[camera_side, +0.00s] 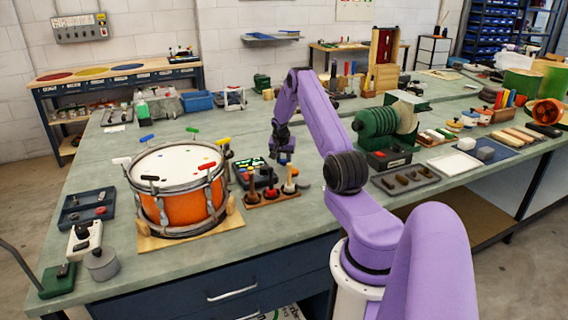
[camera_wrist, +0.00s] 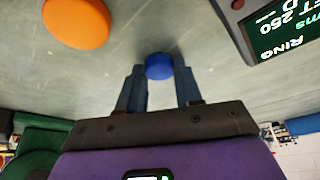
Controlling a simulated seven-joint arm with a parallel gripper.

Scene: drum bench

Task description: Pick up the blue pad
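The blue pad (camera_wrist: 160,66) is a small round blue piece in the wrist view. It shows in the gap between the fingertips of my gripper (camera_wrist: 160,72), close to both of them. I cannot tell whether the fingers touch it. The two fingers stand apart, one on each side of the pad. In the side view my gripper (camera_side: 282,156) points down over the bench, right of the drum. I cannot make out the blue pad in the side view.
An orange round pad (camera_wrist: 76,22) lies on the bench in the wrist view. A dark display box (camera_wrist: 275,30) is at its right. The orange drum (camera_side: 182,200) stands left of my gripper. A wooden tool rack (camera_side: 270,196) stands just below it.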

